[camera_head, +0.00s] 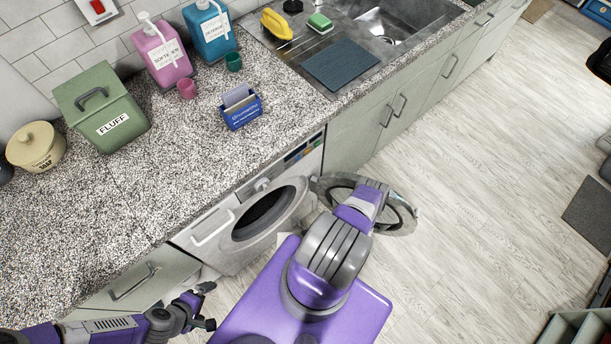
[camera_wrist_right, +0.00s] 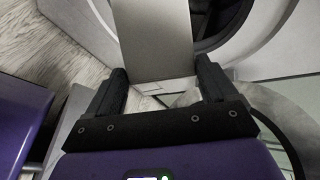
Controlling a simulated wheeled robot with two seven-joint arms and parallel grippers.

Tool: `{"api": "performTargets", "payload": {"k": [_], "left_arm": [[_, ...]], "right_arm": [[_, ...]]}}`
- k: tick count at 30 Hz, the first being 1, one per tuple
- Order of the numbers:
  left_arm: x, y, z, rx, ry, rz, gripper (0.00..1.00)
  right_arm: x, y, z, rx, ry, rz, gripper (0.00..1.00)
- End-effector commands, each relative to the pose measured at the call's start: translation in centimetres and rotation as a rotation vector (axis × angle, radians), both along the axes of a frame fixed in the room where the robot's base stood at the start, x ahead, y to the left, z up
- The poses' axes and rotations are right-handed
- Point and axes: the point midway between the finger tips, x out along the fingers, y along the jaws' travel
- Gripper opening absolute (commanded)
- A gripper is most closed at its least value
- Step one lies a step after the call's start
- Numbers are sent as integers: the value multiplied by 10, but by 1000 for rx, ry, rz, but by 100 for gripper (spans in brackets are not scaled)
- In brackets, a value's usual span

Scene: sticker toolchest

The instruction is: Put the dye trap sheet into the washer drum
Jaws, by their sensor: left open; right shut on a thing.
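The dye trap sheet (camera_wrist_right: 152,35) is a flat pale grey piece in the right wrist view. My right gripper (camera_wrist_right: 162,68) is shut on its near end, and the sheet points away toward the washer. In the head view my own right arm hides this gripper. The washer (camera_head: 212,226) stands under the counter with its round door (camera_head: 403,222) swung open to the right. Its dark drum (camera_head: 262,214) shows in the head view, and partly behind the sheet in the wrist view (camera_wrist_right: 212,20). My left gripper (camera_head: 206,307) is open and empty, low at the bottom left.
A blue box (camera_head: 241,117) with grey sheets stands on the speckled counter (camera_head: 190,180). Pink (camera_head: 164,56) and blue (camera_head: 212,35) pump bottles, small cups, a green bin (camera_head: 103,112) and a cream pot (camera_head: 36,148) stand there too.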

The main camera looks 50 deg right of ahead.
Motion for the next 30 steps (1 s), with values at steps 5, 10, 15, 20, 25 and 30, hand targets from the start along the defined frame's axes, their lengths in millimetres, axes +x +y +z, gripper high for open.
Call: {"api": "performTargets", "payload": {"k": [5, 10, 15, 20, 25, 30], "left_arm": [[0, 0, -5, 0, -1, 0, 100], [0, 0, -15, 0, -1, 0, 100], [0, 0, -25, 0, -1, 0, 100], [0, 0, -35, 0, -1, 0, 100], [0, 0, -46, 0, -1, 0, 100], [0, 0, -57, 0, -1, 0, 100]], "right_arm": [[6, -1, -4, 2, -1, 1, 44], [22, -5, -14, 1, 0, 1, 44], [39, -9, -25, 2, 0, 1, 44], [56, -13, -35, 1, 0, 2, 44], [73, -17, -45, 1, -1, 2, 44], [90, -21, -55, 1, 0, 2, 44]]}}
